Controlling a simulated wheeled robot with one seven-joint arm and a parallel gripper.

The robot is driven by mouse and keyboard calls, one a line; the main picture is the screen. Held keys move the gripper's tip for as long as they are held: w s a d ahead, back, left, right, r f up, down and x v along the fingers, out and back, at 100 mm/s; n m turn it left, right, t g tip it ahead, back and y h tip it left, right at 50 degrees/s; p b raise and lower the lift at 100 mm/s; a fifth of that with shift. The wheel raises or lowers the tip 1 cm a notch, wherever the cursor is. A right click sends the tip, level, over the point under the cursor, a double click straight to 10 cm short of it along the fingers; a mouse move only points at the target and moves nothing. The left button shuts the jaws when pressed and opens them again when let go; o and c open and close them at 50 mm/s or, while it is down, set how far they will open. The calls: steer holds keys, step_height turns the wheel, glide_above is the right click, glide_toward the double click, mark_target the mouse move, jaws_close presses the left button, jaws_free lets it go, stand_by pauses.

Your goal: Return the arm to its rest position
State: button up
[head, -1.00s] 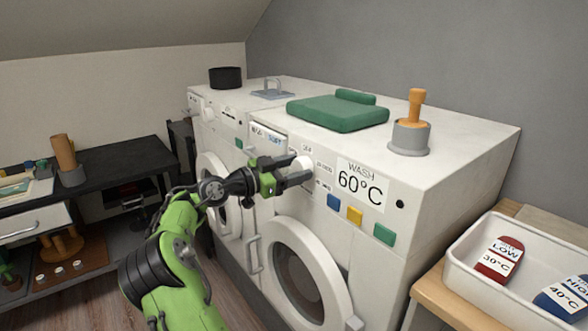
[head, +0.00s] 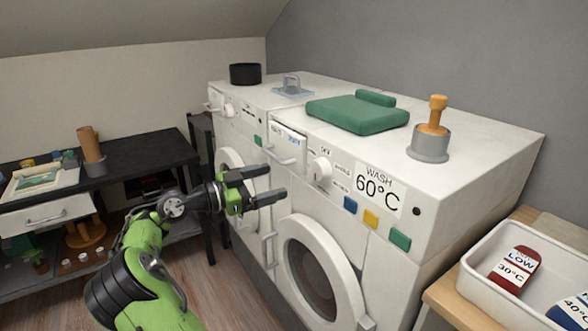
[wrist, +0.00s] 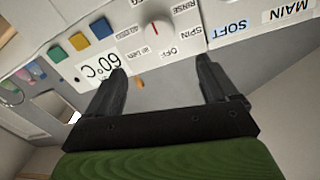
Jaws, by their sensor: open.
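My gripper (head: 277,184) is open and empty in the head view, in front of the white washing machine (head: 455,200) and left of its round door. Its two dark fingers are apart, with nothing between them. My green arm reaches up from the lower left. In the wrist view my gripper (wrist: 163,80) has its fingers spread below the control panel. The white dial (head: 320,172) is clear of the fingers in the head view; it also shows in the wrist view (wrist: 157,28) with a red mark.
Blue, yellow and green buttons (head: 371,219) sit under the "60°C" label. A white tray (head: 480,285) is at right. A black desk (head: 120,160) is at left.

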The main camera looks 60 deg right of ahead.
steer(key=shift+p+v, duration=0.3)
steer(key=shift+v, duration=1.45)
